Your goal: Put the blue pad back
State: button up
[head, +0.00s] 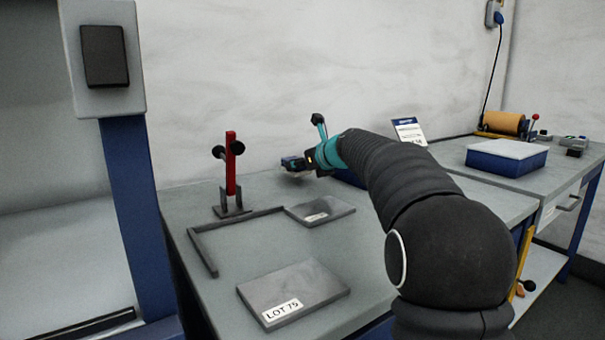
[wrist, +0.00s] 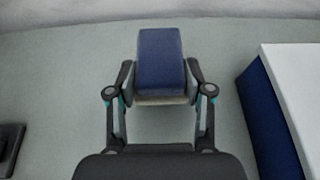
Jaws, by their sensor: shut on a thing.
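The blue pad (wrist: 161,58) is a small blue block with a paler strip at its lower edge. In the wrist view it sits between the two fingers of my gripper (wrist: 160,97), which is shut on it. In the head view my gripper (head: 305,162) is over the back of the grey bench, and the pad shows only as a small dark shape at its tip. I cannot tell whether the pad touches the bench top.
A red stand (head: 231,165) with black knobs is left of my gripper. Grey plates, one labelled LOT 79 (head: 293,293), lie in front. A blue box with a white top (wrist: 285,110) is close on the right. A roll (head: 503,123) sits on the far bench.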

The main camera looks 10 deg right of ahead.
jog(key=shift+f+b, duration=0.3)
jog(key=shift+f, duration=0.85)
jog(key=shift+f, duration=0.2)
jog(key=o, duration=1.3)
jog(key=shift+r, duration=0.2)
jog(key=shift+s+d+r, duration=0.1)
jog(key=shift+s+d, duration=0.05)
jog(key=v, duration=1.1)
jog(key=shift+s+d, duration=0.1)
jog(key=shift+s, duration=0.15)
